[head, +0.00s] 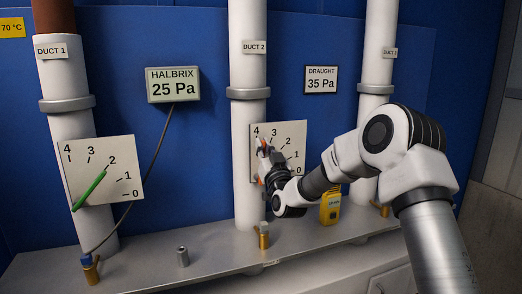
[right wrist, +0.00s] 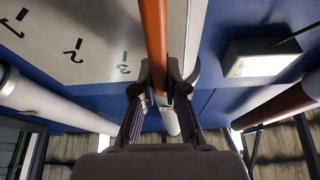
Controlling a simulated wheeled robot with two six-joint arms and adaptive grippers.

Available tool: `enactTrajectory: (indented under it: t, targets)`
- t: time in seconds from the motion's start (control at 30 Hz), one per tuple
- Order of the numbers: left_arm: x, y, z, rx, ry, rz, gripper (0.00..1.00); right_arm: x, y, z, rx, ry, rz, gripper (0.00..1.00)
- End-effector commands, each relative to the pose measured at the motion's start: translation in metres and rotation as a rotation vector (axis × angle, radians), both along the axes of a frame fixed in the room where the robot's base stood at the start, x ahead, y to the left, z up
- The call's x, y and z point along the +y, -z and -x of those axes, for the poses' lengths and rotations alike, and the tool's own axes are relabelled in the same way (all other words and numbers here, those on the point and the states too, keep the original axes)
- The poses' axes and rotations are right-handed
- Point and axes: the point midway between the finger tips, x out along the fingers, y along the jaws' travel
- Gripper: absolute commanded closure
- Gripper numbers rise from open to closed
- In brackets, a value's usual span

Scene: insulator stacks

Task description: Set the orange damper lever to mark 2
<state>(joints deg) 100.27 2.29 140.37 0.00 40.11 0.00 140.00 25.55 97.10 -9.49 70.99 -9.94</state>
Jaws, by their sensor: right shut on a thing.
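The orange damper lever (right wrist: 154,38) runs down the right wrist view, just right of the mark 3 on its white dial plate (right wrist: 90,25). In the head view the plate (head: 297,150) is on DUCT 2, with marks 4, 3, 2 and 1 showing. The lever there is mostly hidden by my right gripper (head: 266,160), and its tip is up near marks 4 and 3. My right gripper also shows in the right wrist view (right wrist: 159,88), its fingers shut on the lever from both sides. My left gripper is out of view.
On DUCT 1 a second dial plate (head: 130,180) has a green lever (head: 88,191) pointing near 2. A HALBRIX gauge (head: 173,85) reads 25 Pa and a DRAUGHT gauge (head: 321,79) reads 35 Pa. A yellow device (head: 331,206) and brass fittings stand along the grey ledge (head: 140,262).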

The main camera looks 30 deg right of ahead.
Motion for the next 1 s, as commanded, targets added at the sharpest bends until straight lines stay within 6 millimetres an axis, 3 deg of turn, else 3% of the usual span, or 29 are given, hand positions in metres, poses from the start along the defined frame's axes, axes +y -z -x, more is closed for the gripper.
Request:
enactTrajectory:
  t: [0.6,1.0]
  targets:
    - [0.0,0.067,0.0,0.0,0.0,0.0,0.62,-0.048,0.019,0.012,-0.114,0.001,-0.456,1.0]
    - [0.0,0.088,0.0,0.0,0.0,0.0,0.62,-0.065,0.03,0.016,-0.162,0.0,-0.663,1.0]
